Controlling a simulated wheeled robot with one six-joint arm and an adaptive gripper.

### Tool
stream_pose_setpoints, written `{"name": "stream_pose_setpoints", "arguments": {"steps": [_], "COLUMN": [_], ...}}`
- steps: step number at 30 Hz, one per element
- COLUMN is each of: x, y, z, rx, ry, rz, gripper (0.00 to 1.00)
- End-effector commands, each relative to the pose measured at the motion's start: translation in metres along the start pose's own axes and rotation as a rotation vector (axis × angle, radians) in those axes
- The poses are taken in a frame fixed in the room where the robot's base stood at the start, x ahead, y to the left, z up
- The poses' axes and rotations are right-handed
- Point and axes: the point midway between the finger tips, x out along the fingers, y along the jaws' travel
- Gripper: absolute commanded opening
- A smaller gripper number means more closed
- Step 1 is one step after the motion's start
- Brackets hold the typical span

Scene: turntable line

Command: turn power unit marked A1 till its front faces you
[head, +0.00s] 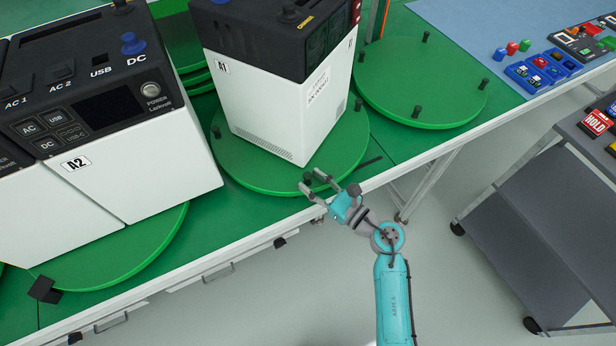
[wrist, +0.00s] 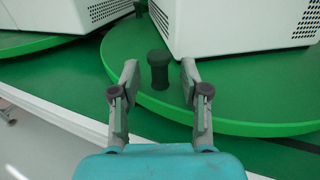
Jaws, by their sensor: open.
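The power unit marked A1 (head: 270,110), a white box with a dark top, stands on a round green turntable (head: 240,172). Its A1 label is on the left visible side; a corner points toward me, and a dark panel shows at the upper right. In the wrist view, the lower part of unit A1 (wrist: 245,28) shows a vent grille. My gripper (head: 313,183) is at the turntable's near rim, open. In the wrist view a dark peg (wrist: 158,70) on the turntable stands between the spread fingers of my gripper (wrist: 160,88), with no clear contact visible.
Unit A2 (head: 130,175) stands on another turntable (head: 150,262) at the left. An empty turntable (head: 420,80) with several pegs is at the right. A grey cart (head: 540,190) stands at the far right, with open floor between it and the bench.

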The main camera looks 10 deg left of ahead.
Motion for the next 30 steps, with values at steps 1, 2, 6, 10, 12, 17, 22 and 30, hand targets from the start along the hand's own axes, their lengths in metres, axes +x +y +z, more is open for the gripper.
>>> {"name": "stream_pose_setpoints", "arguments": {"steps": [1, 2, 6, 10, 12, 17, 22, 30], "x": [0.007, 0.01, 0.018, 0.021, 0.021, 0.021, 0.02, 0.02], "y": [0.001, 0.001, 0.0, 0.001, 0.0, 0.0, 0.0, 0.0], "z": [0.0, 0.0, 0.0, 0.0, 0.0, 0.0, 0.0, 0.0], "rx": [0.0, 0.0, 0.0, 0.001, 0.001, 0.001, 0.001, 0.001], "ry": [0.0, 0.0, 0.0, 0.001, 0.0, 0.0, 0.0, 0.0], "rz": [0.003, 0.003, 0.001, 0.001, 0.0, 0.0, 0.0, 0.002], "gripper": [0.45, 0.45, 0.45, 0.45, 0.45, 0.38, 0.0, 0.0]}}
